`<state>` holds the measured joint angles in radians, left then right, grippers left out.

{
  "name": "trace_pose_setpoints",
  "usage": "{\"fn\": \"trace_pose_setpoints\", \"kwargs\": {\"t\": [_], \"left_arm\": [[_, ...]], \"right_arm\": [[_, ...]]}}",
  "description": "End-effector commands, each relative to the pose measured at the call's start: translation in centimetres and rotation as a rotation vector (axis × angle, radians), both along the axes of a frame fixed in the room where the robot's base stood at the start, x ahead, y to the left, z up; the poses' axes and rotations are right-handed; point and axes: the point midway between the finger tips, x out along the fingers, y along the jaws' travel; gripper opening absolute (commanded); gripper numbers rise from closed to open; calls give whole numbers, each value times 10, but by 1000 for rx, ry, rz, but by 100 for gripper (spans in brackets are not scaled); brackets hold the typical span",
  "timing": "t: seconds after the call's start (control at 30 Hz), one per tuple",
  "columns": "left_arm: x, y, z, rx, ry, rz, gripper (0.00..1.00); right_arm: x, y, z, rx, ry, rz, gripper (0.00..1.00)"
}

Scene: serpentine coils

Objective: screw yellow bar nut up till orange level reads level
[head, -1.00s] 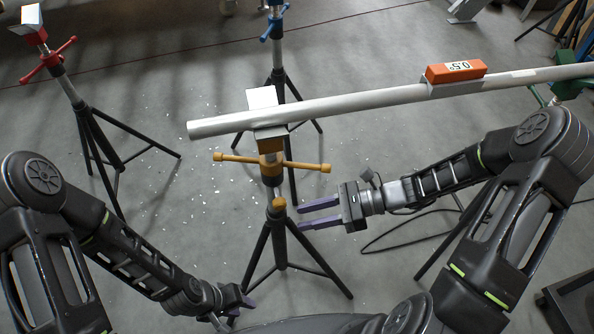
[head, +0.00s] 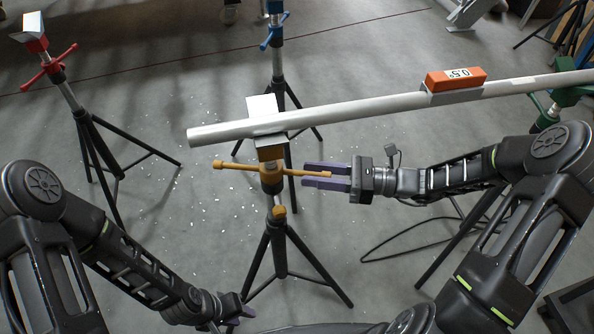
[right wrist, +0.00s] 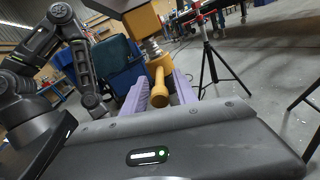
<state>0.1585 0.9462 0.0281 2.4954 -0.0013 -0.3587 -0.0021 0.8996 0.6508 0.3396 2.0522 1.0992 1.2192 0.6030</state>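The yellow bar nut (head: 271,177) sits on the yellow-topped stand, its crossbar (head: 238,167) pointing left and right. Above it the stand's head carries the long grey pipe (head: 340,113). The orange level (head: 455,79) rests on the pipe; its label appears to read 0.5°. My right gripper (head: 316,175) is open at the bar's right end, fingers on either side of it. In the right wrist view the bar's yellow knob (right wrist: 158,92) lies between the purple fingers with gaps beside it. My left gripper (head: 240,313) hangs low, away from the nut; its opening is unclear.
A red-handled stand (head: 50,67) is at the left and a blue-handled stand (head: 274,35) behind the pipe. A green-handled stand (head: 548,108) is under the pipe's right part. Black tripod legs (head: 307,256) spread below the nut. A cable lies on the floor.

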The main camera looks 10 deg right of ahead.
Motion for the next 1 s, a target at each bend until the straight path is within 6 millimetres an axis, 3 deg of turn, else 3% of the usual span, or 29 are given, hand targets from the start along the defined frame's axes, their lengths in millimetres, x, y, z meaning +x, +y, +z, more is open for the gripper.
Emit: {"fn": "trace_pose_setpoints", "kwargs": {"t": [0.23, 0.6, 1.0], "left_arm": [[0, 0, 1, 0, 0, 0, 34], [0, 0, 1, 0, 0, 0, 34], [0, 0, 1, 0, 0, 0, 34]], "right_arm": [[12, 33, 0, 2, 0, 2, 34], [14, 39, 0, -1, 0, 0, 34], [14, 39, 0, -1, 0, 0, 2]]}}
